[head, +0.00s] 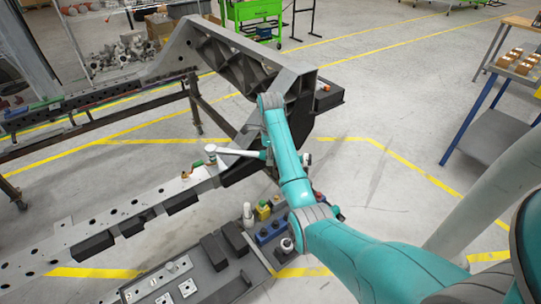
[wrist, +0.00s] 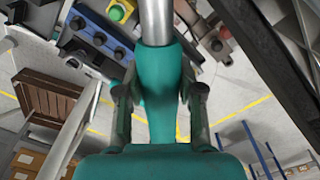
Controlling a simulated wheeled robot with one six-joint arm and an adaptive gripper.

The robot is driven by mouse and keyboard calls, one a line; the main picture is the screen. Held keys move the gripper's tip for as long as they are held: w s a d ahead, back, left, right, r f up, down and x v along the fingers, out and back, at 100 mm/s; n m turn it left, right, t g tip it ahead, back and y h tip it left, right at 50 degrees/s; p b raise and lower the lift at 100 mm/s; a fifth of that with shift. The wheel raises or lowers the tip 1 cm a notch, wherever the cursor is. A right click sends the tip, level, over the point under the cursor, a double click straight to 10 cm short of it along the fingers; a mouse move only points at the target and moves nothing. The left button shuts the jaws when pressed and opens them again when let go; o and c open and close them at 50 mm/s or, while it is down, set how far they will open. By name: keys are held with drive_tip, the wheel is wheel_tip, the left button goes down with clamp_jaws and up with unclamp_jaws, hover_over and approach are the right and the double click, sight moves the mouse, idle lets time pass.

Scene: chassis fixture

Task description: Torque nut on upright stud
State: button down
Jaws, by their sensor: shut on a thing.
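A torque wrench has a pale shaft (head: 238,151) in the head view, running left from my arm. Its round head (head: 210,149) is over the end of the long chassis rail (head: 130,212). In the wrist view my gripper (wrist: 160,98) is shut on the wrench's teal handle (wrist: 158,75), with one finger on each side. The silver shaft (wrist: 156,22) runs up out of that view. The upright stud and nut cannot be made out; the wrench head may cover them. In the head view my gripper is mostly hidden by my arm.
A large grey angled frame (head: 235,55) rises just behind my arm. A bench (head: 180,285) with blue, yellow and dark items stands below the rail. A blue-legged table (head: 485,140) is at the right. Open floor with yellow lines lies between.

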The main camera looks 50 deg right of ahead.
drive_tip(key=shift+f, duration=0.3)
idle(0.5)
drive_tip(key=shift+s+a+m, duration=0.2)
drive_tip(key=shift+a+m, duration=0.1)
drive_tip(key=shift+a, duration=0.2)
drive_tip(key=shift+s+a, duration=0.15)
drive_tip(key=shift+a, duration=0.05)
drive_tip(key=shift+s+a+m, duration=0.1)
drive_tip(key=shift+a+m, duration=0.2)
drive_tip(key=shift+a, duration=0.15)
idle(0.3)
drive_tip(key=shift+s+a, duration=0.15)
drive_tip(key=shift+a, duration=0.15)
drive_tip(key=shift+r, duration=0.1)
idle(0.4)
